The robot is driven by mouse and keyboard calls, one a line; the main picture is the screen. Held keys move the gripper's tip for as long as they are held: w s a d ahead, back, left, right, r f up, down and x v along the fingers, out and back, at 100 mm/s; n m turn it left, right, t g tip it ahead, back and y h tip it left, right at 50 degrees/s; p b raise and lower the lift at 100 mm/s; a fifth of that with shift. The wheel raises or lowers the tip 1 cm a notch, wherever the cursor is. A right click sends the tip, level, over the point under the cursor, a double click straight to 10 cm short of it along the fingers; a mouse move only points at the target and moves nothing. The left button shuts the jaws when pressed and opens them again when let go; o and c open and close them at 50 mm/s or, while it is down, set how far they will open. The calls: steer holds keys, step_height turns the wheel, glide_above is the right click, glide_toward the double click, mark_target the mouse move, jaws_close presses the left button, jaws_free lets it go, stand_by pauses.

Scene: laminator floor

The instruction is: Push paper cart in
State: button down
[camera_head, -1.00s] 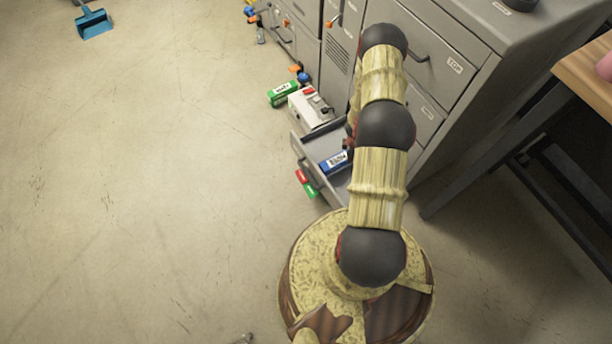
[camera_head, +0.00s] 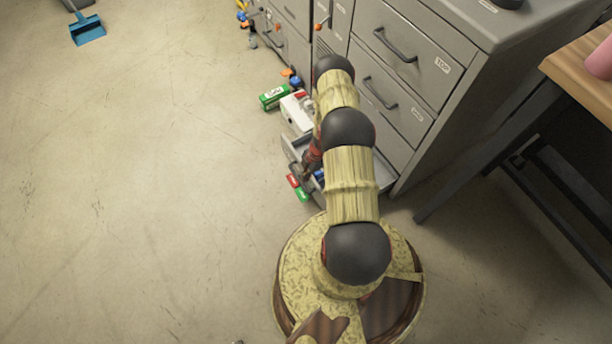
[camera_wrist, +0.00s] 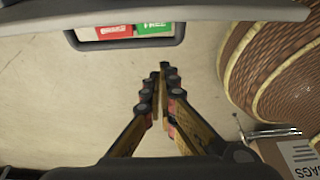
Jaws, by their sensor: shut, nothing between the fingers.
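I cannot make out anything that is clearly a paper cart. A low grey drawer (camera_head: 290,152) stands pulled out at the foot of the grey cabinet (camera_head: 437,80), with a blue item inside, mostly hidden by my arm. My gripper (camera_wrist: 161,72) is shut and empty, with its fingertips just short of the drawer's dark handle loop (camera_wrist: 125,46) in the wrist view. I cannot tell whether they touch it. Red (camera_wrist: 112,32) and green (camera_wrist: 153,27) labelled pieces show through the loop. In the head view my gripper (camera_head: 307,168) is at the drawer's front, partly hidden.
A white box (camera_head: 297,113) and a green box (camera_head: 274,97) lie beyond the drawer. A table (camera_head: 575,65) stands right. A box marked BAGS (camera_wrist: 292,155) and a metal tool (camera_wrist: 268,133) lie near my base. The floor at left is clear, with a blue dustpan (camera_head: 87,29) far off.

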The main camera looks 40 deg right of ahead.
mark_target(303, 187)
steer(key=f, duration=0.1)
steer(key=d+f+b, duration=0.1)
steer(key=f+b, duration=0.1)
steer(key=f, duration=0.1)
steer(key=shift+s+d, duration=0.2)
steer(key=shift+d, duration=0.15)
steer(key=shift+s+d+r+b, duration=0.1)
steer(key=shift+d+b, duration=0.2)
steer(key=shift+d, duration=0.15)
